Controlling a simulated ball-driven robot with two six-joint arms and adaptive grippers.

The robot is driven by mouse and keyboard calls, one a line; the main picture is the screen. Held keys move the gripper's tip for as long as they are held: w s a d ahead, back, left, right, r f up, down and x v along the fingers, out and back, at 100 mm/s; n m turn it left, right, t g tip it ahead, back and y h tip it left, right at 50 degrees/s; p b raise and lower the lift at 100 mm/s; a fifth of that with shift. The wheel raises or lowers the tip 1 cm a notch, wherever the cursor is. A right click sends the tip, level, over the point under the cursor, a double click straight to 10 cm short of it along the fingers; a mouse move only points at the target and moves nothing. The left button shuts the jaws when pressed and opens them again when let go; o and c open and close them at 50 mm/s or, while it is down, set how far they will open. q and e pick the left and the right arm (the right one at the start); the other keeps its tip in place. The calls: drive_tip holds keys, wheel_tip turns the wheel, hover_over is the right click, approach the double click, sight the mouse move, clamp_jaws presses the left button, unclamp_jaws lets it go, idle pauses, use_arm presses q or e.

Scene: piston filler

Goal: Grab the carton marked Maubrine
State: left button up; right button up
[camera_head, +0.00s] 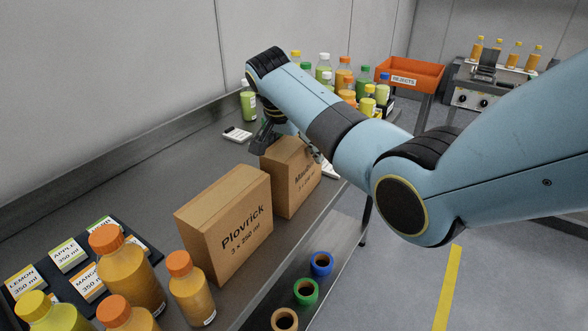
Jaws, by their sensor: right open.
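The brown carton marked "Mau…" (296,185) stands upright on the grey bench, just behind a larger brown carton marked Plovrick (228,226). The rest of its name is hidden by my right arm. My right gripper (287,146) is open and points down at the top of this carton. One dark finger shows by its left side and another part by its right side. I cannot tell whether the fingers touch the carton. My left gripper is out of view.
Orange-capped bottles (190,288) and label cards (70,256) fill the near left. More bottles (323,66) stand behind my arm. An orange rejects crate (410,73) is beyond. Tape rolls (306,291) lie below the bench edge. Bench left of the cartons is clear.

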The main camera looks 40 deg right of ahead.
drive_tip(key=shift+f, duration=0.2)
idle(0.3)
drive_tip(key=c, duration=1.5)
drive_tip(key=shift+w, duration=0.1)
drive_tip(key=shift+c, duration=0.9)
drive_tip(key=shift+r, duration=0.2)
